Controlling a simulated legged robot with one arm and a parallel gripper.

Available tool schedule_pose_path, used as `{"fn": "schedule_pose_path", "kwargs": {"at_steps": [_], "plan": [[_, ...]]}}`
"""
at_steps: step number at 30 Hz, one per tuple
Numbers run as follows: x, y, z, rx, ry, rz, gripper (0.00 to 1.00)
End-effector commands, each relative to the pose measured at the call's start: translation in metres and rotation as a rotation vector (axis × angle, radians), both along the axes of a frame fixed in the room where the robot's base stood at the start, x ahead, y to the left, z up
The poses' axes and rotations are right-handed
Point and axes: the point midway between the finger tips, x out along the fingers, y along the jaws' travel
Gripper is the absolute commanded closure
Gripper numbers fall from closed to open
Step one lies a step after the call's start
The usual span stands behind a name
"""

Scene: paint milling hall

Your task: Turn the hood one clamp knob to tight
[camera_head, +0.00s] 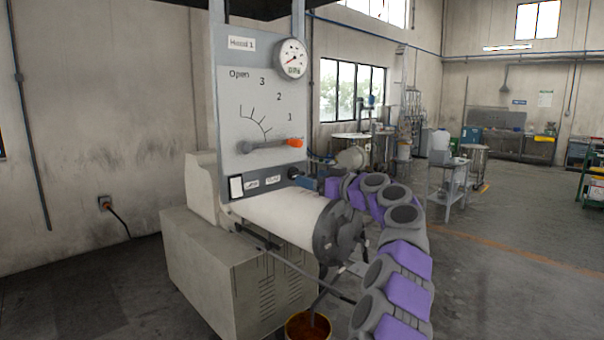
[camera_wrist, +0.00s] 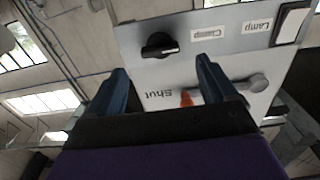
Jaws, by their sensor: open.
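The hood one panel (camera_head: 235,120) is a grey upright plate labelled "Hood 1". Its black clamp knob (camera_head: 293,172) is low on the right, beside the "Clamp" label. In the wrist view, which is upside down, the knob (camera_wrist: 160,45) has a white mark on its right side. My gripper (camera_wrist: 162,76) is open and empty, with two blue fingers spread apart. The knob appears beyond the fingertips and roughly between them, without visible contact. In the head view my gripper is small and partly hidden by my arm, just right of the knob.
An orange-tipped lever (camera_head: 293,142) is above the knob, along with a gauge (camera_head: 290,58). A white lamp switch (camera_head: 236,187) is at lower left. A pale horizontal cylinder (camera_head: 285,212) lies below the panel, over a bucket (camera_head: 306,328).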

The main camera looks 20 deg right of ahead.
Motion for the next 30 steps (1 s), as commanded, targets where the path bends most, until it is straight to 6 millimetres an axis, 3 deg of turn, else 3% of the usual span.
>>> {"fn": "schedule_pose_path", "kwargs": {"at_steps": [13, 26, 30], "plan": [[0.042, 0.016, 0.003, -0.004, -0.001, 0.001, 0.15], [0.049, 0.018, 0.001, -0.001, -0.001, 0.001, 0.15], [0.049, 0.018, 0.001, -0.001, -0.001, 0.001, 0.25]]}}
